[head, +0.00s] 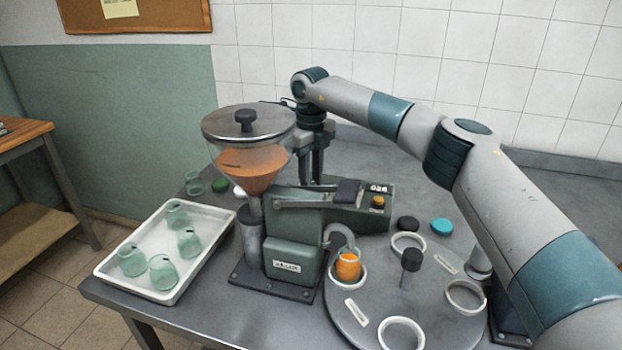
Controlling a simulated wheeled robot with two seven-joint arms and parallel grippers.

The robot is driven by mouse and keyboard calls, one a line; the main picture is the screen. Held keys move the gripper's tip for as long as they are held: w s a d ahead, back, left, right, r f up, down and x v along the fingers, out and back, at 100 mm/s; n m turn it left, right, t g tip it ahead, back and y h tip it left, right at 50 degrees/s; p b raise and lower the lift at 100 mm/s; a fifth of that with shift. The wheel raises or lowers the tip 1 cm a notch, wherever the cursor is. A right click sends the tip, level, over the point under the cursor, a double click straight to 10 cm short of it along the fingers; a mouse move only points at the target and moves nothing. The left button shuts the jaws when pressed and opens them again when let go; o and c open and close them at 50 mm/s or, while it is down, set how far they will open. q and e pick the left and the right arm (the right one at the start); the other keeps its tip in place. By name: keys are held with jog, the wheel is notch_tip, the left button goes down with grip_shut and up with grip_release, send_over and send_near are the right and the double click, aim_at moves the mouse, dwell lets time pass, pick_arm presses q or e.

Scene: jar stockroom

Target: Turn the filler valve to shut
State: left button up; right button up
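The green filler machine (292,258) stands mid-table with a lidded clear hopper (248,162) holding orange product. A grey lever (300,204) lies along its top toward a dark block (348,191); I cannot tell for certain whether this lever is the valve handle. A jar (348,266) with orange contents stands under the spout in a ring of the turntable. My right gripper (311,178) points down behind the machine, just right of the hopper. Its fingertips are partly hidden, so its opening and any contact are unclear. My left gripper is out of view.
The grey turntable (378,318) has several white rings and a dark central knob (411,260). A white tray (222,228) with several empty jars is at left. Black (408,223) and teal (441,226) lids lie behind the turntable. A wooden bench (28,132) stands far left.

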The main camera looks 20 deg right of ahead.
jog(key=n, duration=0.4)
jog(key=shift+r+p, duration=0.1)
jog(key=shift+p, duration=0.2)
jog(key=n, duration=0.3)
jog(key=shift+w, duration=0.1)
jog(key=shift+n, duration=0.4)
jog(key=shift+n+p, duration=0.3)
jog(key=shift+n, duration=0.6)
jog(key=n, duration=0.3)
jog(key=shift+n, duration=0.3)
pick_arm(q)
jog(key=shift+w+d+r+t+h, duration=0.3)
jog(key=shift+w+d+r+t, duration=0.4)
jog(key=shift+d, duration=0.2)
pick_arm(e)
jog(key=shift+w+n, duration=0.1)
jog(key=shift+n, duration=1.2)
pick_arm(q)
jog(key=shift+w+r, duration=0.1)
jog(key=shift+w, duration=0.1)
pick_arm(e)
jog(key=o, duration=1)
